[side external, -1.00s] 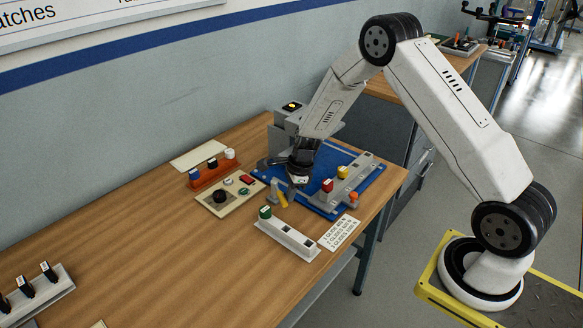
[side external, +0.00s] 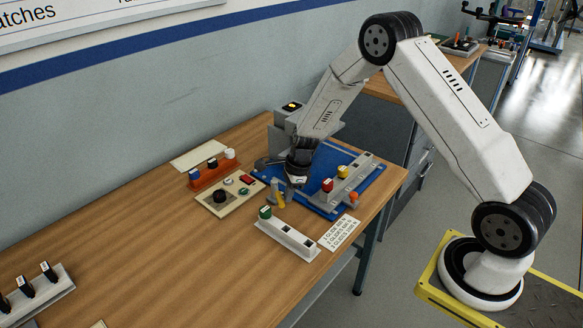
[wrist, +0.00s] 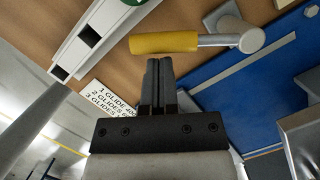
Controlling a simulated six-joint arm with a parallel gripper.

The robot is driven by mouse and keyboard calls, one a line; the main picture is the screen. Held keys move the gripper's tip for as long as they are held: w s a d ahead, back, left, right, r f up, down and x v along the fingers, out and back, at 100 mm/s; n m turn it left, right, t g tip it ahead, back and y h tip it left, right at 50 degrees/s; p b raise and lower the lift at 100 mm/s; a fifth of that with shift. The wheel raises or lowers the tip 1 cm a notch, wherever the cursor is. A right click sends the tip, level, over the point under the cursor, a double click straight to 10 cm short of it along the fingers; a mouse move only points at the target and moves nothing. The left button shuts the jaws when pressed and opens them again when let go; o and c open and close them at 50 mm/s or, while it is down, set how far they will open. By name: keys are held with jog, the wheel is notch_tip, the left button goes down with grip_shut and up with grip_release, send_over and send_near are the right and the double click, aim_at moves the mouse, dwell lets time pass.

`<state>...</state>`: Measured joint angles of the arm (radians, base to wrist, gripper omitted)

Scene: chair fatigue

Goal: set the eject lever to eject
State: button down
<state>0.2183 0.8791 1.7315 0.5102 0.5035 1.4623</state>
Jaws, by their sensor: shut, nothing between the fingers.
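The eject lever shows as a yellow grip (side external: 281,200) on a metal rod with a grey pivot post, standing at the front left edge of the blue mat. In the wrist view the yellow grip (wrist: 165,43) points left from the grey post (wrist: 232,30). My gripper (side external: 292,190) is low beside the lever, fingers pointing down. In the wrist view my gripper (wrist: 160,66) is shut and empty, its tips right alongside the yellow grip. I cannot tell whether they touch it. No eject marking is readable.
A grey rack (side external: 287,240) with a green-topped piece and a printed card (side external: 339,232) lie in front. A panel with buttons (side external: 207,205) is to the left. A grey fixture (side external: 350,184) with red and yellow pieces stands on the blue mat (side external: 374,187). The table's left middle is clear.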

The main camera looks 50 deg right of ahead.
jog(key=v, duration=0.9)
jog(key=shift+r, duration=0.3)
jog(key=shift+s, duration=0.15)
jog(key=s+a+r+n+h, duration=0.1)
jog(key=s+a+n, duration=0.3)
jog(key=s+n, duration=0.5)
jog(key=s+a+r+n+t+h, duration=0.1)
jog(key=s+a+r+n, duration=0.3)
jog(key=s+n, duration=0.4)
jog(key=shift+s+n, duration=0.4)
jog(key=shift+n, duration=3.3)
jog(key=shift+r, duration=0.15)
jog(key=shift+c, duration=0.6)
grip_release()
